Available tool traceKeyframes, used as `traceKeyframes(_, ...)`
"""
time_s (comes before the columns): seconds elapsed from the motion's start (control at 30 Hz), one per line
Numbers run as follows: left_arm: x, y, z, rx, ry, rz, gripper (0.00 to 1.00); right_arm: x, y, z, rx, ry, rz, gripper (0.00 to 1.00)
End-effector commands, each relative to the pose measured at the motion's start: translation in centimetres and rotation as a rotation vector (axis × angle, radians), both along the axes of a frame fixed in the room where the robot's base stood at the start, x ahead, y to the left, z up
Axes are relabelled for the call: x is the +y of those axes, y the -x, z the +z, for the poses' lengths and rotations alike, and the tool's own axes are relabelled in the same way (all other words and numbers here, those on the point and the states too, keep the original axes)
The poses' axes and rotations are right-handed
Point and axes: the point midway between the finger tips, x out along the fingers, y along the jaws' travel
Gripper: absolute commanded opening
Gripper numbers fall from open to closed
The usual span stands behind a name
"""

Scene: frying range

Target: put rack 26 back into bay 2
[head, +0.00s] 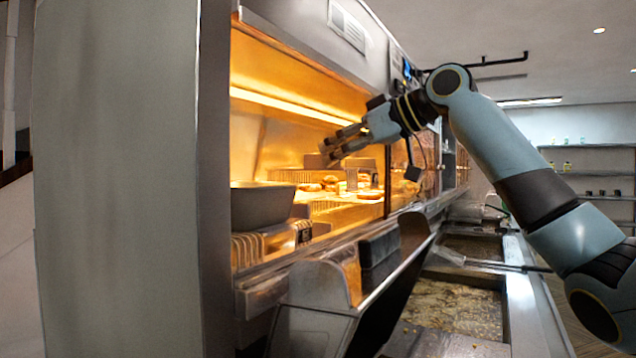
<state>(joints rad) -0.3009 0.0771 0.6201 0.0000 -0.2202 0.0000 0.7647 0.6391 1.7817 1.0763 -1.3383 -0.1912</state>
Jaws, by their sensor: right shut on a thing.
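My right gripper (335,148) reaches from the right into the lit warming cabinet (270,103). Its fingers are shut on what looks like the raised back part of a wire rack (312,178), which I take for rack 26. No number is legible on it. Golden buns or pieces of food (330,184) lie at the rack, just below the fingers. The exact contact is small and partly hidden by the fingers. I cannot tell which bay is bay 2. My left gripper is not in view.
A grey tub (262,206) stands at the cabinet's front left. A steel chute with dark dividers (380,262) juts out below the opening. Fryer vats (465,300) lie to the right. A large grey panel (115,180) blocks the left side.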

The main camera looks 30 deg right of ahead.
Motion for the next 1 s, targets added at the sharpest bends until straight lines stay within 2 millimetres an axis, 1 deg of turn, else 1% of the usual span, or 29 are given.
traceKeyframes(0.03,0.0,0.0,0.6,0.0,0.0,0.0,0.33,0.6,-1.0,-0.3,0.0,-0.006,0.002,0.0)
traceKeyframes(0.1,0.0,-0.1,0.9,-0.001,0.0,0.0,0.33,1.1,-2.1,-1.1,0.0,-0.004,0.002,0.0)
traceKeyframes(0.23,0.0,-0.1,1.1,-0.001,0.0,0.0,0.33,1.6,-3.3,-1.9,-0.003,-0.001,0.0,0.0)
traceKeyframes(0.33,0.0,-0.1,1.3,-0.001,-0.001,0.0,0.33,1.7,-3.5,-2.8,-0.001,0.004,-0.001,0.0)
traceKeyframes(0.43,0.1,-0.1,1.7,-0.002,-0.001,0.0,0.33,1.6,-3.5,-4.5,0.002,0.003,-0.001,0.0)
traceKeyframes(0.53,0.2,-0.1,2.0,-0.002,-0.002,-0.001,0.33,1.6,-3.5,-5.7,0.0,0.002,0.0,0.0)
traceKeyframes(0.63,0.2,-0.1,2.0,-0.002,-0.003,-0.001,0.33,1.6,-3.5,-6.2,-0.003,0.002,-0.001,0.0)
traceKeyframes(0.83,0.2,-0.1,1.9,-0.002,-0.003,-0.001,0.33,1.6,-3.5,-6.2,-0.004,0.002,-0.001,0.0)
traceKeyframes(0.87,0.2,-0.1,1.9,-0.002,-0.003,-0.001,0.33,1.6,-3.5,-6.4,-0.001,0.002,0.0,0.11)
traceKeyframes(1.0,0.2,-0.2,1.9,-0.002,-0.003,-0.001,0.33,1.6,-3.5,-6.4,-0.001,0.002,-0.001,0.3)
